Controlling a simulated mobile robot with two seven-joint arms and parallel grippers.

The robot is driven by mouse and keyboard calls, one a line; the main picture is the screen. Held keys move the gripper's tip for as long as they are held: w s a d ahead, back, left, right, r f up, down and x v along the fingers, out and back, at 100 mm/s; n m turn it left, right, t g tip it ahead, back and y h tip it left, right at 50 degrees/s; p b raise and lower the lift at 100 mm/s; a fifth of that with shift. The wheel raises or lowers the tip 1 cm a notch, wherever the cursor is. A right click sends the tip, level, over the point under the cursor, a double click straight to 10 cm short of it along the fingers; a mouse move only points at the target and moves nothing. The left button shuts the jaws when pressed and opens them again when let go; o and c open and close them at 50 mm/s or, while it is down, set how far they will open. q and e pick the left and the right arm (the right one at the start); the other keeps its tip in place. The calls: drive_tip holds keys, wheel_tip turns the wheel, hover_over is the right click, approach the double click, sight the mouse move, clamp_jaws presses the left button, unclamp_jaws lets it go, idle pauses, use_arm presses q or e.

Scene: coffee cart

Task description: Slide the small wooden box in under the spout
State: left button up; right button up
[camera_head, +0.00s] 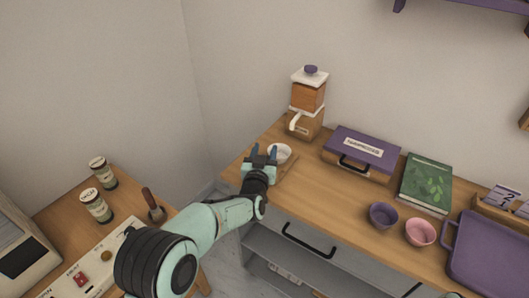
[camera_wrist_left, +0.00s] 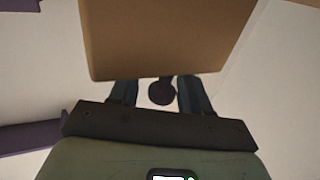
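A small wooden box (camera_wrist_left: 165,40) shows in the left wrist view as a plain brown front with a dark round knob (camera_wrist_left: 161,91). In the head view, part of the box (camera_head: 291,167) shows beside and behind my left gripper, with a white round thing, perhaps a bowl (camera_head: 282,153), at its top. My left gripper (camera_head: 264,150) is at the counter's left end. Its two fingers stand apart, one on each side of the knob, with no clear grip on it. The wooden grinder (camera_head: 309,97) with its white spout (camera_head: 293,122) stands behind and to the right. My right gripper is not visible.
A purple case (camera_head: 362,146), green book (camera_head: 427,183), purple bowl (camera_head: 383,215), pink bowl (camera_head: 420,232) and purple tray (camera_head: 492,258) occupy the counter's right. Bare wood lies between the box and the bowls. A side table at left holds jars (camera_head: 95,206) and a machine.

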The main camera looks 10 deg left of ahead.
use_arm(q)
drive_tip(key=s, duration=1.3)
drive_tip(key=shift+s+d, duration=0.2)
drive_tip(key=shift+d, duration=0.1)
